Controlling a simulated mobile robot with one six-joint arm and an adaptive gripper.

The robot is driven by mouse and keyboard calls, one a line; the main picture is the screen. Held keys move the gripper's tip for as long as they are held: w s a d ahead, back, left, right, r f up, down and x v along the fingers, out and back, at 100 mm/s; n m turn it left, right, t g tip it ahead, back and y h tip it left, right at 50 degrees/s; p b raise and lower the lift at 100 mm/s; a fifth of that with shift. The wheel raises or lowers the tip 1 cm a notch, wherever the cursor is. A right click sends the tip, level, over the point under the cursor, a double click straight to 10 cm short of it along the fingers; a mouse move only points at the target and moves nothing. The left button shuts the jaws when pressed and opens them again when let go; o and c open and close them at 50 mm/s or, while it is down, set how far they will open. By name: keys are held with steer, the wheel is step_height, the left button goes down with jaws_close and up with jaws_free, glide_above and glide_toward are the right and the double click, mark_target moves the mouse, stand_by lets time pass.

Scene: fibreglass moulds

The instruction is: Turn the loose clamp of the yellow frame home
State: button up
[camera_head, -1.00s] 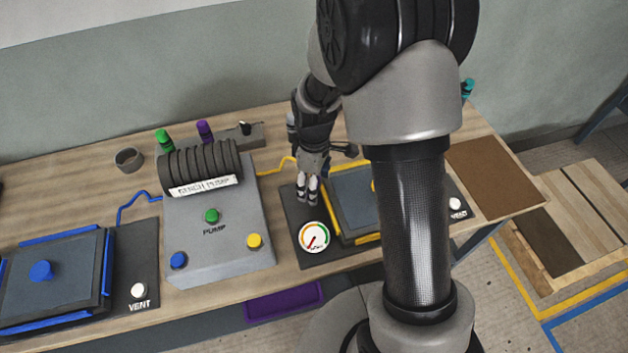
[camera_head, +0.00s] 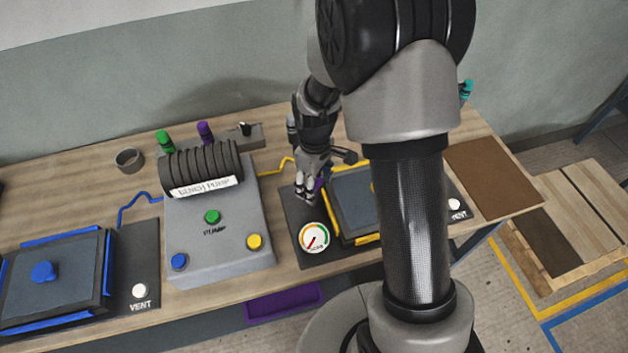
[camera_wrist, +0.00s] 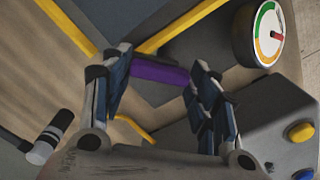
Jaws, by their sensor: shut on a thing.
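The yellow frame (camera_head: 334,202) lies around a dark blue-grey panel on the right mould plate, partly hidden by my arm. Its bars meet near my fingers in the wrist view (camera_wrist: 185,25). A purple clamp handle (camera_wrist: 160,73) lies between my two fingers at that corner, and a sliver of purple shows in the head view (camera_head: 320,183). My gripper (camera_head: 303,195) is shut on this handle; its fingers stand on either side of it in the wrist view. The clamp's pivot and how far it is turned cannot be made out.
A round gauge (camera_head: 314,237) sits close in front of my gripper. The grey bench pump (camera_head: 220,240) with coloured buttons stands to the left, with a yellow hose (camera_head: 277,166) leading from it. A blue-framed mould (camera_head: 50,275) lies far left. A brown board (camera_head: 492,178) lies right.

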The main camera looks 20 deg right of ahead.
steer(key=m, duration=0.4)
steer(key=shift+s+p, duration=0.15)
steer(key=shift+p, duration=0.25)
steer(key=shift+d+m, duration=0.1)
steer(key=shift+m, duration=1.7)
steer(key=o, duration=1.1)
steer(key=shift+s, duration=0.1)
steer(key=shift+c, duration=0.2)
steer(key=shift+r, duration=0.1)
step_height(320, 180, up, 12)
